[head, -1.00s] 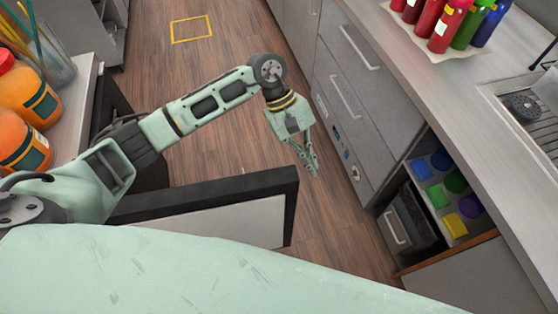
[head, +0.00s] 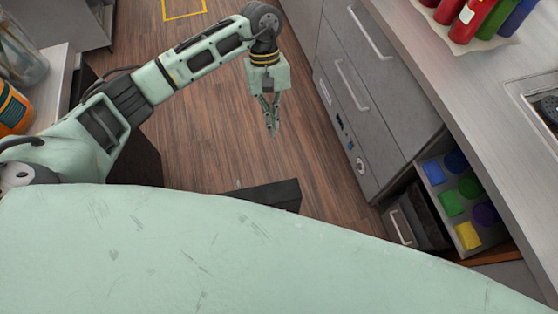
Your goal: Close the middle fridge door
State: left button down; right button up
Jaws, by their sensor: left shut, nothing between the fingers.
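My left gripper (head: 271,125) hangs over the wood floor, fingers pointing down. My right gripper is not in view.
Grey drawers (head: 355,90) line the right side under a counter. An orange jar (head: 12,108) is on the left counter (head: 58,82). The aisle floor (head: 200,125) is clear.

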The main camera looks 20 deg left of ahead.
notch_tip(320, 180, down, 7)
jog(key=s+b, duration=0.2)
jog(key=b, duration=0.4)
pick_arm(q)
jog(key=p+x, duration=0.7)
jog(key=x, duration=1)
jog(key=shift+s+d, duration=0.3)
jog(key=shift+s, duration=0.1)
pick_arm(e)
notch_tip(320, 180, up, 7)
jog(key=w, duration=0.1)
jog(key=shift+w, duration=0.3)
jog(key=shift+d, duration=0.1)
